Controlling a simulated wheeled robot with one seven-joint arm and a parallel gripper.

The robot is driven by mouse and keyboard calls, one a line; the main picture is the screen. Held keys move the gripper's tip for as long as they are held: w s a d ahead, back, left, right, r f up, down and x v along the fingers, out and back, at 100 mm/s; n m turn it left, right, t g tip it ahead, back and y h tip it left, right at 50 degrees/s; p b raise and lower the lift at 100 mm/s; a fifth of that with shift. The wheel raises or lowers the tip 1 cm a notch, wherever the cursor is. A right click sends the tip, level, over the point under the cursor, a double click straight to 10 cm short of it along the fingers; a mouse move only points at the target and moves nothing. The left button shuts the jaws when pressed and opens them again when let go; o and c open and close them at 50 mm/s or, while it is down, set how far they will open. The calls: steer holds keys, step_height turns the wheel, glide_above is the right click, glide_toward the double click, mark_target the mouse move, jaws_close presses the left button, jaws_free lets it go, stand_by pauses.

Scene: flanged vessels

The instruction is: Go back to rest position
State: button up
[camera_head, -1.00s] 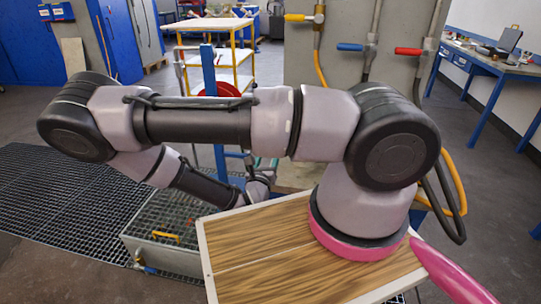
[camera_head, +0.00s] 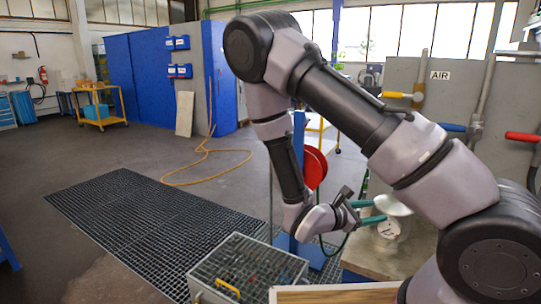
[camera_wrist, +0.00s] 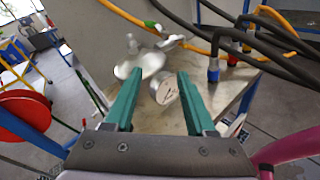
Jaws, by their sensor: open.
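My gripper (camera_head: 384,210) has two teal fingers spread apart, with nothing held between them. In the wrist view my gripper (camera_wrist: 158,78) faces the same vessel (camera_wrist: 140,64). I cannot tell whether a finger touches the vessel. My arm reaches across the right half of the head view, bent at a high elbow.
The vessel stands on a metal-topped bench (camera_head: 405,262) before a grey panel with coloured valve handles. A red hose reel (camera_head: 314,168) on a blue post stands close to my forearm. A mesh-topped box (camera_head: 250,262) is below. Black and yellow hoses (camera_wrist: 270,55) hang near the gripper.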

steer(key=s+a+r+m+y, duration=0.1)
steer(key=s+r+m+y, duration=0.2)
steer(key=r, duration=0.7)
steer(key=s+a+r+m+y, duration=0.1)
steer(key=s+r+m+y, duration=0.2)
steer(key=r+m+y, duration=0.5)
steer(key=s+a+r+m+y, duration=0.1)
steer(key=s+r+m+y, duration=0.2)
steer(key=r+m, duration=0.9)
step_height(320, 180, up, 2)
steer(key=y, duration=0.3)
steer(key=shift+s+a+t, duration=0.2)
steer(key=shift+a+t, duration=0.2)
steer(key=shift+r, duration=0.1)
